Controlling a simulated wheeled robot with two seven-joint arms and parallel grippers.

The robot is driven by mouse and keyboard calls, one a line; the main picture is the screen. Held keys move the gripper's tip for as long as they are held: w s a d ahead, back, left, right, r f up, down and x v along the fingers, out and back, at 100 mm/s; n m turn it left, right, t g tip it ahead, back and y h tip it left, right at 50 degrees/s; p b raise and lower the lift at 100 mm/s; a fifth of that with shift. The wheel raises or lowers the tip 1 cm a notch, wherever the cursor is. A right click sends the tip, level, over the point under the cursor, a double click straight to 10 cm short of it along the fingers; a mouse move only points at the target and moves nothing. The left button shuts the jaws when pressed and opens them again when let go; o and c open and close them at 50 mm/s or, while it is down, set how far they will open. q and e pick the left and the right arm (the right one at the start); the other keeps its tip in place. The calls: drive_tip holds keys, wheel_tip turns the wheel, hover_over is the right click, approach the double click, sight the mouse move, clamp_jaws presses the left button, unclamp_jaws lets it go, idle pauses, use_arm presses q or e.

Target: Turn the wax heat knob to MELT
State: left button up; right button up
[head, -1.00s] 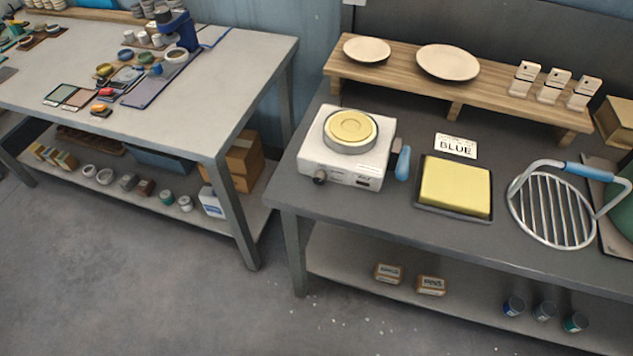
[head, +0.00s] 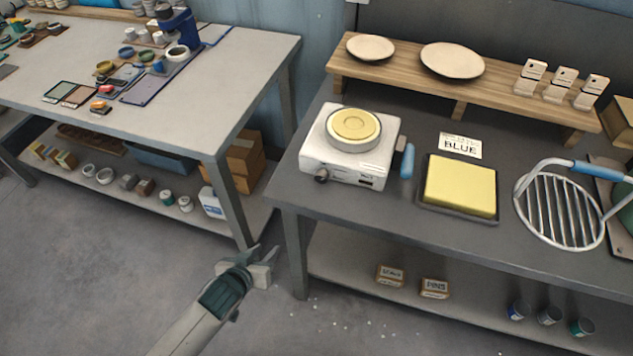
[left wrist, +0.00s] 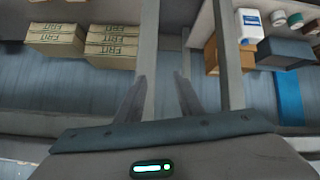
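The wax heater is a white box (head: 345,165) near the left end of the dark table, with a round pot of yellow wax (head: 353,126) on top. Its dark heat knob (head: 322,176) is on the front face at the lower left; its marks are too small to read. My left gripper (head: 268,262) is in front of and below the table's left corner, well apart from the knob. In the left wrist view its two fingers (left wrist: 160,95) stand apart with nothing between them. My right gripper is in neither view.
A blue-handled tool (head: 407,160) lies right of the heater. A shelf with plates (head: 452,60) is behind. A gap separates the grey table (head: 230,70) at left.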

sight(320, 180)
use_arm(q)
drive_tip(key=s+d+r+t+h, duration=0.1)
drive_tip(key=s+d+r, duration=0.1)
drive_tip(key=r, duration=1)
drive_tip(key=s+d+r+t+h, duration=0.1)
drive_tip(key=d+r, duration=0.3)
drive_tip(key=r, duration=0.8)
drive_tip(key=shift+s+d+r+n+t+h+b, duration=0.3)
drive_tip(key=shift+s+h+b, duration=0.15)
drive_tip(key=shift+s+h, duration=0.4)
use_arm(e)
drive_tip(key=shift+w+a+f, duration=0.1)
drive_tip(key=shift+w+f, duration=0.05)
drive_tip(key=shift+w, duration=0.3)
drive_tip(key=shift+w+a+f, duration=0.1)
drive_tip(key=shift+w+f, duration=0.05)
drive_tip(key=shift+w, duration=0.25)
